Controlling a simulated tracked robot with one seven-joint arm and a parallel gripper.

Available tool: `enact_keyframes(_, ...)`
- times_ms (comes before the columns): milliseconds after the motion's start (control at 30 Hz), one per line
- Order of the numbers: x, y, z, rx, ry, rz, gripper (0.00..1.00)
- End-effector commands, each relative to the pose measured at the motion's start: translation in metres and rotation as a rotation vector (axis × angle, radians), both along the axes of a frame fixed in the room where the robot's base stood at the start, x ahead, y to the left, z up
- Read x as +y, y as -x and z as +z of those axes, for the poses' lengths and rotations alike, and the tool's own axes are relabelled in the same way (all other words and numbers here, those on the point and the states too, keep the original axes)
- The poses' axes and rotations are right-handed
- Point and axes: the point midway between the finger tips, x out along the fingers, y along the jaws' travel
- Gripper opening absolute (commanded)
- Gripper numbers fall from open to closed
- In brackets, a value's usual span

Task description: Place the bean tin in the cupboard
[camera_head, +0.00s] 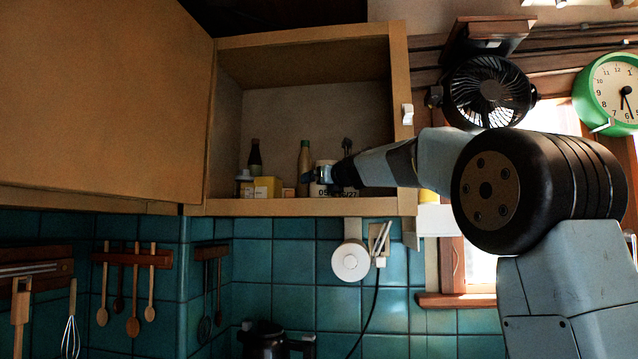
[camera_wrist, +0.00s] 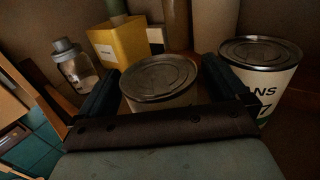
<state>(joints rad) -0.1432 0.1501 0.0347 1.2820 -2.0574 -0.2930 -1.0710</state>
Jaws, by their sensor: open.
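The cupboard (camera_head: 300,208) is open, and my arm reaches into it from the right. In the wrist view a tin (camera_wrist: 160,76) with a ringed metal lid stands upright between the two fingers of my open gripper (camera_wrist: 160,88). Its label is mostly hidden. A second tin (camera_wrist: 262,66), its label ending in "ANS", stands to the right, outside the right finger. In the head view my gripper (camera_head: 318,174) is at a pale tin (camera_head: 337,190) with dark print on the cupboard floor. The head view does not clearly separate the two tins.
A yellow box (camera_head: 266,187), a small capped jar (camera_head: 244,184) and bottles (camera_head: 304,160) stand left of and behind my gripper. The cupboard door (camera_head: 100,100) stands open at left. A fan (camera_head: 488,91) hangs right of the cupboard. The cupboard's upper space is free.

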Motion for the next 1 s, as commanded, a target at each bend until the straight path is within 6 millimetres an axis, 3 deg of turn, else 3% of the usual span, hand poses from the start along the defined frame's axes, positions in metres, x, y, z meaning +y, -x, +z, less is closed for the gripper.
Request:
enact_keyframes(533, -0.037, 0.078, 0.001, -0.001, 0.0, -0.002, 1.0)
enact_keyframes(733, -0.043, 0.092, 0.0, -0.001, 0.0, -0.001, 1.0)
enact_keyframes(1000, -0.044, 0.094, 0.0, 0.0, 0.0, -0.001, 1.0)
